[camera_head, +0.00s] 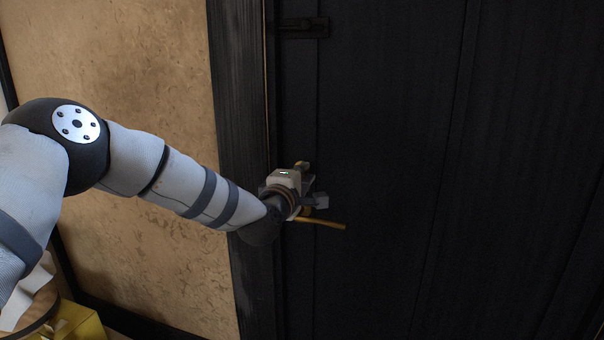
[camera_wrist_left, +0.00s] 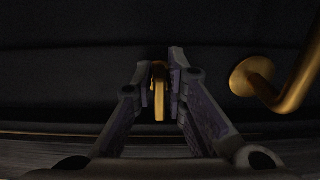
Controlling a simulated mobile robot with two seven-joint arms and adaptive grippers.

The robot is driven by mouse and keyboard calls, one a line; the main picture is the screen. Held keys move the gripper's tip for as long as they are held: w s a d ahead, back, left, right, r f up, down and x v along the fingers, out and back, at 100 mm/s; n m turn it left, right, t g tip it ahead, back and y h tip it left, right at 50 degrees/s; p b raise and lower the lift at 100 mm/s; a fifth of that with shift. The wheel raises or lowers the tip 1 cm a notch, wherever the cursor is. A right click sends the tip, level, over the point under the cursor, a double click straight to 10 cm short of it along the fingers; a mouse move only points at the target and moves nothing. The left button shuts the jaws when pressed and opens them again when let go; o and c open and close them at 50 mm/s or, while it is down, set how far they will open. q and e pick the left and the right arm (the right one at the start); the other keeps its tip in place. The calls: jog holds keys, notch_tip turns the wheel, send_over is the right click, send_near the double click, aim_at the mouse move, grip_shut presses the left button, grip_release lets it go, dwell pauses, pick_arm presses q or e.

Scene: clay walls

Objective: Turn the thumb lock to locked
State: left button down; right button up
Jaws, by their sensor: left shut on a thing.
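The dark door (camera_head: 390,120) fills the middle and right of the head view. My left gripper (camera_head: 308,196) is at the door's left edge, next to the brass handle (camera_head: 328,224). In the left wrist view my left gripper (camera_wrist_left: 160,92) is shut on the brass thumb lock (camera_wrist_left: 159,100), which sits between its two fingers. The brass lever handle (camera_wrist_left: 262,82) shows to the right there, apart from the fingers. In the head view the gripper hides most of the thumb lock. My right gripper is in neither view.
A dark door frame (camera_head: 243,130) runs upright left of the door, beside a clay wall (camera_head: 120,60). A dark bolt (camera_head: 302,27) is higher on the door. A yellow box (camera_head: 82,322) is at the lower left.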

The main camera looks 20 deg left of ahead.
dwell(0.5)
pick_arm(q)
jog(key=c, duration=1.7)
grip_release()
jog(key=shift+s, duration=0.1)
jog(key=s, duration=1.2)
jog(key=shift+a, duration=0.25)
jog(key=shift+w, duration=0.1)
